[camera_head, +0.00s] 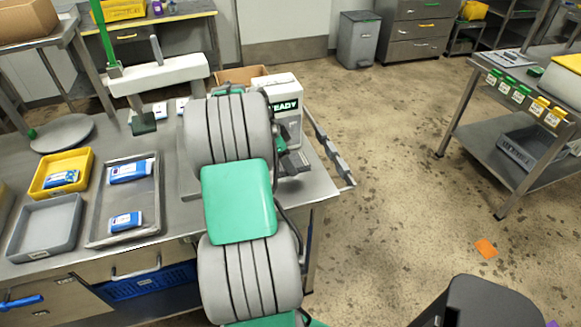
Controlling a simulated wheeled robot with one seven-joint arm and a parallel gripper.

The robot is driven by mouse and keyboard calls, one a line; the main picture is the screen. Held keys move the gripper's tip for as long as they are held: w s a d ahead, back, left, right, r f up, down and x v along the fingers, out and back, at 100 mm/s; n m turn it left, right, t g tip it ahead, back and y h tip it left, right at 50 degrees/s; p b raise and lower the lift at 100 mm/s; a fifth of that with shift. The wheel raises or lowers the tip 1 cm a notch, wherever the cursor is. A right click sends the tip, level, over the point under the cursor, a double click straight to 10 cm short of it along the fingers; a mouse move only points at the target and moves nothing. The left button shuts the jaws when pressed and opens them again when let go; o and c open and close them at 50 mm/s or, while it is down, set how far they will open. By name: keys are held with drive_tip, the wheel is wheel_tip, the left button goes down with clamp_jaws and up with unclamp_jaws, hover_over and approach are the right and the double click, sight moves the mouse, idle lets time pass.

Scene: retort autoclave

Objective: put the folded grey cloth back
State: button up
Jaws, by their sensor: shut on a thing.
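My arm reaches over the steel bench and covers part of its top. My gripper (291,161) shows only in part, as a dark end past the arm, low in front of the white machine with the READY sign (287,108). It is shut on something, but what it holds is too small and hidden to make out. I cannot clearly pick out the folded grey cloth anywhere in view.
The steel bench (185,222) carries a grey tray (96,222) with two blue-and-white packs, a yellow bin (85,165), an empty grey bin (45,228) and a round plate (62,133). A steel trolley (478,140) stands at right. The floor between is mostly clear.

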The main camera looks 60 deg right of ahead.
drive_tip(key=x, duration=0.1)
drive_tip(key=p+x, duration=0.1)
drive_tip(key=x, duration=0.2)
drive_tip(key=shift+w+f, duration=0.25)
drive_tip(key=shift+f, duration=0.45)
drive_tip(key=o, duration=1.2)
drive_tip(key=shift+r, duration=0.15)
